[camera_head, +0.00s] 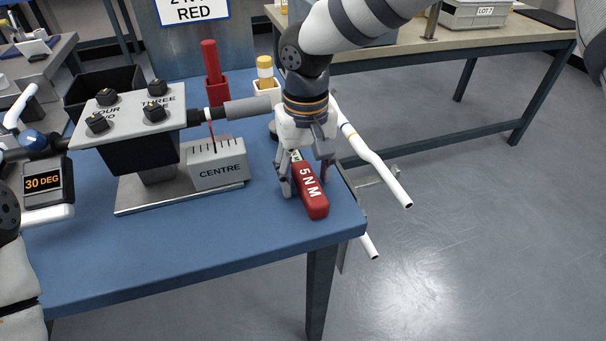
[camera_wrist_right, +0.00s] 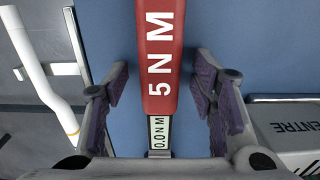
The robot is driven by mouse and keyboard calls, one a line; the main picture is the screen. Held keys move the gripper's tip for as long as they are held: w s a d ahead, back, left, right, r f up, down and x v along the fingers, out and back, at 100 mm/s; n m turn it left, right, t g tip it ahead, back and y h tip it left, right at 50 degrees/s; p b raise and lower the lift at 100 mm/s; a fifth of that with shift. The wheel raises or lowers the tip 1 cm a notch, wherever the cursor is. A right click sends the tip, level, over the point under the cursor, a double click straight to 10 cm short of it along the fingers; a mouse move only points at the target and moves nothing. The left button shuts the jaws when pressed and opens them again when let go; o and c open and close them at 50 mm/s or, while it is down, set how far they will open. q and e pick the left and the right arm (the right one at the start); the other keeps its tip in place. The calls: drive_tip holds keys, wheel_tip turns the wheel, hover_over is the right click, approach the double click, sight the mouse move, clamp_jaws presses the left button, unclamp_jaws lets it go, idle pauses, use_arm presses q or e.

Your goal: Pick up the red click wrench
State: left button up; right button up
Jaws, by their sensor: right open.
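The red click wrench (camera_head: 313,194) lies on the blue table near its right corner. Its red handle is marked "5 NM". In the right wrist view the red handle (camera_wrist_right: 158,62) runs up the middle, with a small "0.0 NM" display (camera_wrist_right: 158,133) below it. My right gripper (camera_head: 304,180) points down over the wrench. Its fingers are open, one on each side of the wrench, with blue table showing between them and it in the wrist view (camera_wrist_right: 162,90). The rest of the wrench is hidden under the gripper. Of my left arm, only part shows at the left edge; its gripper is out of view.
A grey block marked "CENTRE" (camera_head: 218,168) stands left of the wrench, by a black fixture (camera_head: 140,152) with several knobs. A white bent tube (camera_head: 372,160) is beside the table's right edge. The front of the blue table (camera_head: 190,252) is clear.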

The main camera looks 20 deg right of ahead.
sight(305, 173)
clamp_jaws()
use_arm(q)
drive_tip(key=shift+w+r+p, duration=0.35)
drive_tip(key=shift+w+r, duration=0.1)
use_arm(e)
wheel_tip(305, 173, up, 18)
